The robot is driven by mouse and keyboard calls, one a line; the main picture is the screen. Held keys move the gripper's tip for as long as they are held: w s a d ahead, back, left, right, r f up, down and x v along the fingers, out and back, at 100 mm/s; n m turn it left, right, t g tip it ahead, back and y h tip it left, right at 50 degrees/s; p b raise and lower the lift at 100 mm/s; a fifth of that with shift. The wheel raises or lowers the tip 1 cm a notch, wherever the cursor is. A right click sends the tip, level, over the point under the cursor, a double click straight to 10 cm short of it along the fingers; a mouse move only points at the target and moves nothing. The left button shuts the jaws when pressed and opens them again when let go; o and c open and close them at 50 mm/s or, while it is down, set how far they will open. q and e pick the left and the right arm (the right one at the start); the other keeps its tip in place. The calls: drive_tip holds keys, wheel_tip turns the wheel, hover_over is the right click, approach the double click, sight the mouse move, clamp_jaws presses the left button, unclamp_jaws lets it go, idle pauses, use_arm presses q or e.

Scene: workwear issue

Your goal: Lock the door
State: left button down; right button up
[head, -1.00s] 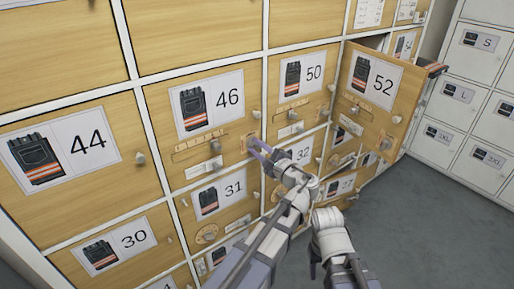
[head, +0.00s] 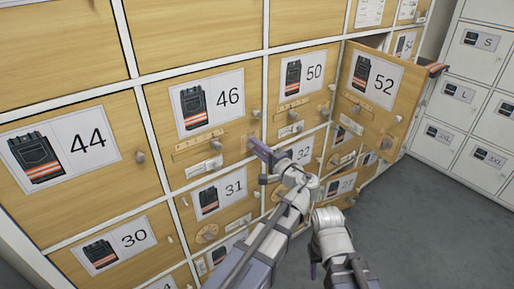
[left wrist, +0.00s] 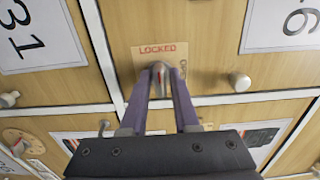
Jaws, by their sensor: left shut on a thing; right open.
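The door of locker 46 (head: 165,110) looks flush with its neighbours in the head view. My left gripper (head: 257,148) is at the lower right corner of this door. In the left wrist view its purple fingers (left wrist: 162,78) are shut on a small metal turn knob (left wrist: 160,68). A plate behind the knob has the word LOCKED (left wrist: 164,49) in red above it and OPEN (left wrist: 183,71) sideways at its right. The fingers partly hide the knob, so its exact angle is hard to tell. My right gripper's fingers do not show.
The round door handle (left wrist: 240,82) is beside the knob. Door 52 (head: 378,92) stands ajar at the right, with an orange-striped garment behind it. Doors 44 (head: 130,115), 50 (head: 318,52) and 31 (head: 237,205) surround door 46. Grey floor (head: 430,220) is clear at the right.

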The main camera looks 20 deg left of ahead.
idle(0.4)
use_arm(q)
drive_tip(key=c, duration=0.8)
unclamp_jaws()
drive_tip(key=shift+s, duration=0.1)
use_arm(e)
drive_tip(key=shift+d, duration=0.1)
